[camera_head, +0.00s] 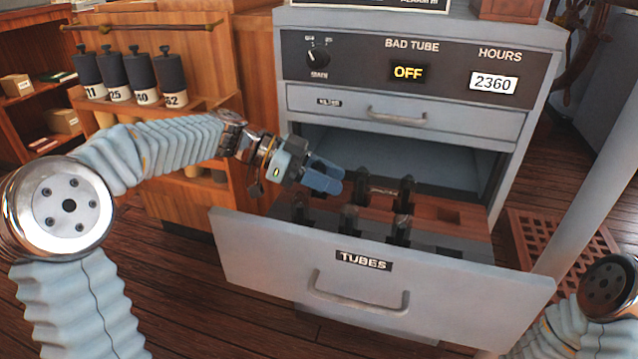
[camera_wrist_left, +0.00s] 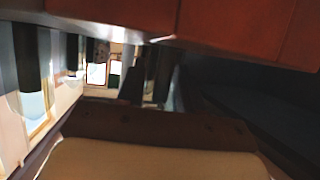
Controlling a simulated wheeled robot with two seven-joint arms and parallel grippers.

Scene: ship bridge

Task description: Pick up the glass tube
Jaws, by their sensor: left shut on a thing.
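The tubes drawer (camera_head: 375,285) is pulled out. Inside it, dark upright holders stand in a brown wooden insert, and a clear, shiny glass piece (camera_head: 383,190) shows between the two back holders. My left gripper (camera_head: 332,178) is over the back left part of the drawer, left of that piece. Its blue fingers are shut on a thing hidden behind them. I take this thing for the glass tube, but cannot see its shape. The left wrist view is dark and close, and shows no clear tube. My right gripper is out of view.
The cabinet above has a closed drawer (camera_head: 400,113) and a panel reading OFF and 2360. Numbered black canisters (camera_head: 138,72) stand on a wooden shelf at the left. A pale post (camera_head: 590,200) rises at the right, beside a wooden grating (camera_head: 545,238).

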